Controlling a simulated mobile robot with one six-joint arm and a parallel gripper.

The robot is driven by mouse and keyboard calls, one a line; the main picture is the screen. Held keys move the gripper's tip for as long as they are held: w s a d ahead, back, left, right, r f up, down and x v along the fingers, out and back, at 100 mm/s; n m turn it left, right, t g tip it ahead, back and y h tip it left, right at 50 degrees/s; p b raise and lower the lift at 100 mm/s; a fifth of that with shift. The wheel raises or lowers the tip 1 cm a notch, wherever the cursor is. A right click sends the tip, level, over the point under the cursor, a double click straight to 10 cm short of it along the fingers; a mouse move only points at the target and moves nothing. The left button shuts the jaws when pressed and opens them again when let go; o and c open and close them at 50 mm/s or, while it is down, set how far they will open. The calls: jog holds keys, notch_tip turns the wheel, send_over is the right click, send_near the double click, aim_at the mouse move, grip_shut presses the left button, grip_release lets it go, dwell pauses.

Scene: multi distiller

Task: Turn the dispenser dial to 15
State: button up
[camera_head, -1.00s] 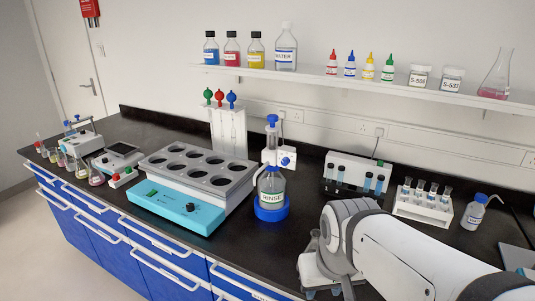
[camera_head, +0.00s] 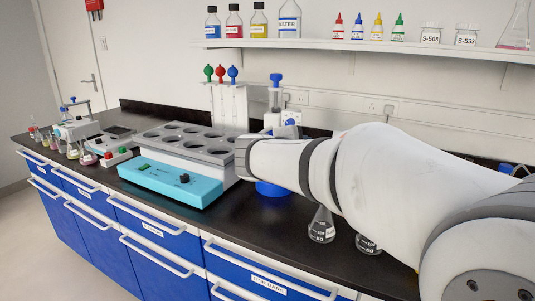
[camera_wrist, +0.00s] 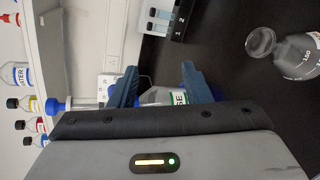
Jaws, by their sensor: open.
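The bottle-top dispenser (camera_head: 275,98) stands on the bench with its blue plunger cap up and a blue dial (camera_head: 291,122) on its right side. My arm hides most of its RINSE bottle; the blue base (camera_head: 272,188) shows below the arm. In the wrist view, which is turned on its side, the open blue fingers of my gripper (camera_wrist: 160,72) lie around the dispenser's neck area. The RINSE bottle (camera_wrist: 180,97) shows partly behind them. The dial's number and any contact with it cannot be made out. My gripper is hidden in the head view.
A teal-fronted block with round wells (camera_head: 172,184) stands left of the dispenser. A flask (camera_head: 322,226) stands on the bench in front of my arm, with another flask (camera_head: 368,244) to its right. A shelf (camera_head: 380,46) with bottles runs along the wall above.

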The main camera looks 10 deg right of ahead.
aim_at(290, 123)
jog(key=w+a+r+n+t+b, duration=0.2)
jog(key=w+a+n+t+b, duration=0.15)
jog(key=w+a, duration=0.25)
jog(key=x, duration=0.7)
jog(key=shift+w+r+n+t, duration=0.35)
jog(key=shift+r+n+t, duration=0.1)
jog(key=shift+r, duration=0.1)
jog(key=shift+c, duration=0.2)
grip_shut()
